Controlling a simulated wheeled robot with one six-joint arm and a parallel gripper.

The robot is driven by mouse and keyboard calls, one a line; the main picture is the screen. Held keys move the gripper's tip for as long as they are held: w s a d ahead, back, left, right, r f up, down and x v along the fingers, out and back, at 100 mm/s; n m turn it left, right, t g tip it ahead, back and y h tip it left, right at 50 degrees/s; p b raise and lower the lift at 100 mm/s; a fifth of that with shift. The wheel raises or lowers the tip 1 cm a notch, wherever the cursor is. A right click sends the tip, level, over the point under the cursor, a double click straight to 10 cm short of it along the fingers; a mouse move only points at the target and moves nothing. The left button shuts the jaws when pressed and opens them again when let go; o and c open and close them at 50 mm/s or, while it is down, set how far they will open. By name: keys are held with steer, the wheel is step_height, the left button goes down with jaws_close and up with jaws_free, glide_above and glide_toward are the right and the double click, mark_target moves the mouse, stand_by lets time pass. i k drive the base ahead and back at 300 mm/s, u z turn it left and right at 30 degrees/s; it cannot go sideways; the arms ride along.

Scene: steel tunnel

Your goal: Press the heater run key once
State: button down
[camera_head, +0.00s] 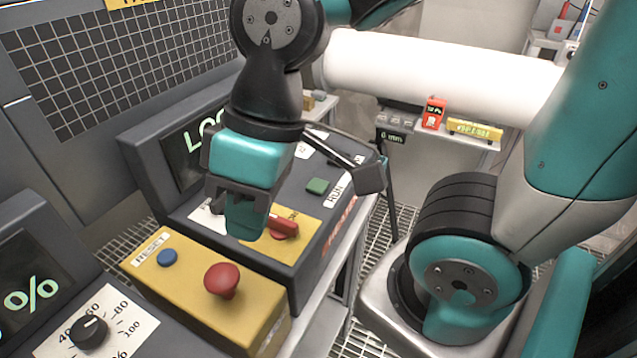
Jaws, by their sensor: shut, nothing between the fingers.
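My gripper (245,222) is shut and empty, teal and dark, pointing down over the console's yellow plate. It is to the left of and nearer than the green key, apart from it. The gripper hides part of the console's screen (198,135) and labels. Whether the fingertips touch the console cannot be told.
A red switch handle (284,227) sits right beside my gripper. In front, a yellow box (190,294) carries a red mushroom button (222,280) and a blue reset button (167,257). A knob (89,332) is at lower left. A white pipe (440,75) runs behind.

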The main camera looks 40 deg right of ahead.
mark_target(317, 186)
steer(key=u, duration=1.25)
steer(key=k, duration=0.85)
steer(key=z, duration=1.25)
